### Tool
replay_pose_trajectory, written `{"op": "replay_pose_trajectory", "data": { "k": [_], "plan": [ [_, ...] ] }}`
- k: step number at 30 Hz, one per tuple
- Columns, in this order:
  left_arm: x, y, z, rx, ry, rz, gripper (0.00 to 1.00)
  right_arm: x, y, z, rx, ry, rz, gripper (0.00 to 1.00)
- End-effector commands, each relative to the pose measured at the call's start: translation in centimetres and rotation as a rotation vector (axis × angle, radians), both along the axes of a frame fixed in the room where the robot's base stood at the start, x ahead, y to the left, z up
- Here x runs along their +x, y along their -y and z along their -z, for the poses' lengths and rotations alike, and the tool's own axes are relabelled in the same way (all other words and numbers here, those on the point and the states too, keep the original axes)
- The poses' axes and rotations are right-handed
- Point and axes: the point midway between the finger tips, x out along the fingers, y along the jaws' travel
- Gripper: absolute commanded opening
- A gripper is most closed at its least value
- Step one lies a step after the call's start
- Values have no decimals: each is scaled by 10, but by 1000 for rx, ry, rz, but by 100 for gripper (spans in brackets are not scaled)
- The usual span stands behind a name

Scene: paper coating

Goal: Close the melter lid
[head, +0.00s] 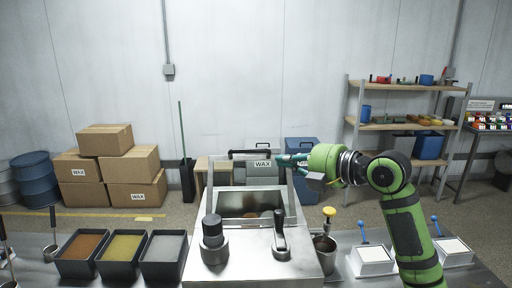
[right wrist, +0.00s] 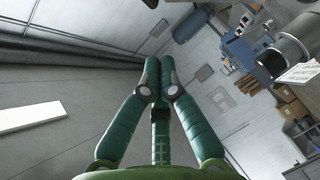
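The melter (head: 237,253) is a steel box in the lower middle of the head view, and its dark opening (head: 250,204) is uncovered. Its lid (head: 291,186) stands raised behind the opening, with a dark handle (head: 250,152) along the top. My right gripper (head: 287,161) reaches in from the right, with its teal fingers at the lid's upper right edge. I cannot tell whether they touch it. In the right wrist view the fingertips (right wrist: 159,66) are together, with nothing visible between them. My left gripper is not in view.
Black trays of brown, yellow and grey material (head: 122,257) sit left of the melter. A pot with a yellow-handled tool (head: 326,246) and white pads with blue handles (head: 372,255) are on the right. Cardboard boxes (head: 135,163) and shelves (head: 402,127) stand behind.

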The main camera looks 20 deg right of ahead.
Motion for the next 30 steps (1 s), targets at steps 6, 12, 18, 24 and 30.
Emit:
{"op": "replay_pose_trajectory", "data": {
  "k": [6, 12, 18, 24, 30],
  "plan": [
    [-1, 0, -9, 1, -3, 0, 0, 10, -7, 0, 5, -3, -2, 0],
    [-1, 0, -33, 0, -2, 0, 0, 42, -26, 5, 7, -6, -4, 0],
    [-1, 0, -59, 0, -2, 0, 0, 80, -47, 13, 7, -5, -2, 0],
    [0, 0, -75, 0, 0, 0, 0, 106, -43, 25, 3, -6, 2, 0],
    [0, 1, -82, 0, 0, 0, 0, 119, -39, 30, 2, -2, 1, 0]
  ]
}}
